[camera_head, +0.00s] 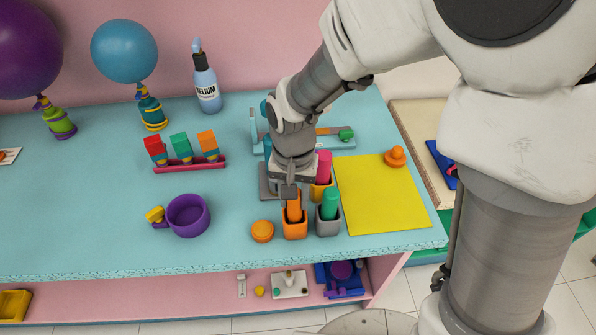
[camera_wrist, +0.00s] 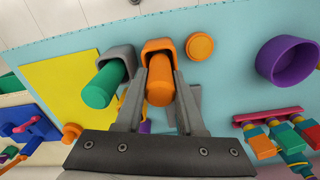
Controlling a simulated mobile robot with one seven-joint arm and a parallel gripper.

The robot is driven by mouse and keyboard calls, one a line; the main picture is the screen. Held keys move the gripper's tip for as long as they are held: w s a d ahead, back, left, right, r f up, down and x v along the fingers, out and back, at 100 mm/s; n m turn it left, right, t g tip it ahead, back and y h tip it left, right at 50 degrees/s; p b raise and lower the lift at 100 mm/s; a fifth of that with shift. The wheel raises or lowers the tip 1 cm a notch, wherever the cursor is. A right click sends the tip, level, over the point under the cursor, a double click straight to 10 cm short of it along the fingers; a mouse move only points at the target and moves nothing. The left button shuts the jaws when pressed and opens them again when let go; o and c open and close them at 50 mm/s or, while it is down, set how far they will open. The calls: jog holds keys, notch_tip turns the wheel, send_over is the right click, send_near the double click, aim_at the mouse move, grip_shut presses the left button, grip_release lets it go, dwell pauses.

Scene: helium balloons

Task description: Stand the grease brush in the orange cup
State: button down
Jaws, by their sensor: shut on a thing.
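The orange cup (camera_head: 295,231) stands near the front edge of the blue table, and its rim shows in the wrist view (camera_wrist: 148,47). An orange handle (camera_head: 294,213), which looks like the grease brush's, is upright with its lower end inside the orange cup. In the wrist view the handle (camera_wrist: 160,88) sits between the fingers. My gripper (camera_wrist: 160,76) is shut on this handle, directly above the cup; it also shows in the head view (camera_head: 289,193). The brush's lower end is hidden in the cup.
A grey cup (camera_head: 328,228) with a green handle (camera_head: 330,205) stands close on the right. Behind is a yellow-orange cup (camera_head: 319,191) with a pink handle (camera_head: 324,165). An orange disc (camera_head: 262,231) lies left, then a purple bowl (camera_head: 188,216). A yellow mat (camera_head: 385,200) lies right.

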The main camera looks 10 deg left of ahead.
jog(key=shift+f, duration=0.15)
dwell(0.5)
jog(key=shift+f+b, duration=0.7)
jog(key=shift+f, duration=0.15)
dwell(0.5)
grip_release()
dwell(0.4)
jog(key=shift+r+p, duration=3.3)
jog(key=shift+r, duration=1.25)
